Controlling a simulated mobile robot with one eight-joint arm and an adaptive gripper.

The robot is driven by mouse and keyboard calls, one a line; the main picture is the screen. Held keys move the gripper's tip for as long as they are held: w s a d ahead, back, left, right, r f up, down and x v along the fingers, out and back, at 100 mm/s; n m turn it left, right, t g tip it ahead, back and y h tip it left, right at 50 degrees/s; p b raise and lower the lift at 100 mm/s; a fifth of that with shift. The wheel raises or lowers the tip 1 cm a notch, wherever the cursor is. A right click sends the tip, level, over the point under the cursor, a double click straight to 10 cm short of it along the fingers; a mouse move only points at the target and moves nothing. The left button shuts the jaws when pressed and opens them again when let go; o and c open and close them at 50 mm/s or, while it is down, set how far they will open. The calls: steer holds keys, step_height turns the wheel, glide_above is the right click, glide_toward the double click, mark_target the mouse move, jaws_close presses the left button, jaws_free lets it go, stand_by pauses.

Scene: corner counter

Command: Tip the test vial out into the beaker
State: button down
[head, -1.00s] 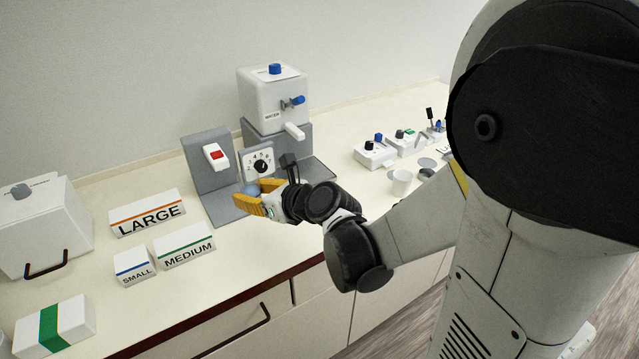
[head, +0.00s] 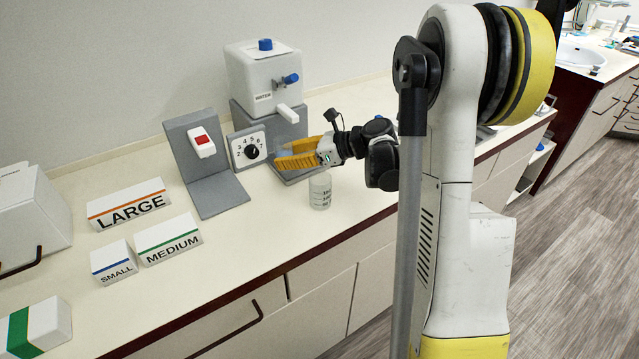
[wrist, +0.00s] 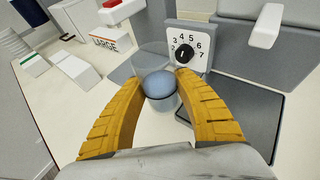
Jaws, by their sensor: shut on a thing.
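My gripper (head: 280,158) has yellow fingers and is shut on the test vial, held above the counter near the dial and the grey tray. In the wrist view the vial (wrist: 159,84) shows as a blue-grey rounded top over a paler body between the fingertips (wrist: 160,82). The fingers hide most of it in the head view. The clear beaker (head: 320,190) with dark graduation marks stands upright on the counter, just below and right of my fingers. I cannot tell the liquid level in the vial.
A white water dispenser (head: 265,80) stands behind my gripper. A numbered dial (head: 251,151) and a red switch (head: 202,141) on a grey stand (head: 215,180) are to the left. LARGE (head: 128,204), MEDIUM (head: 168,239) and SMALL (head: 113,263) blocks sit further left.

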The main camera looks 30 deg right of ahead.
steer(key=d, duration=0.2)
steer(key=d+f+n+g+y, duration=0.1)
steer(key=d, duration=0.1)
steer(key=d+n+b, duration=0.1)
steer(key=d, duration=0.1)
steer(key=shift+s+d+f+g+y, duration=0.25)
steer(key=shift+s+f+g+y, duration=0.05)
steer(key=shift+s+f+g, duration=0.1)
steer(key=s+d+n+g, duration=0.1)
steer(key=d, duration=0.1)
steer(key=s+d+n+g+y+b, duration=0.1)
steer(key=s+d, duration=0.1)
steer(key=d, duration=0.1)
steer(key=s+d+f+n+g, duration=0.1)
steer(key=d, duration=0.2)
steer(key=shift+s+d+y+b, duration=0.2)
steer(key=shift+s+y+b, duration=0.1)
steer(key=shift+y+b, duration=0.1)
steer(key=shift+s+d, duration=0.3)
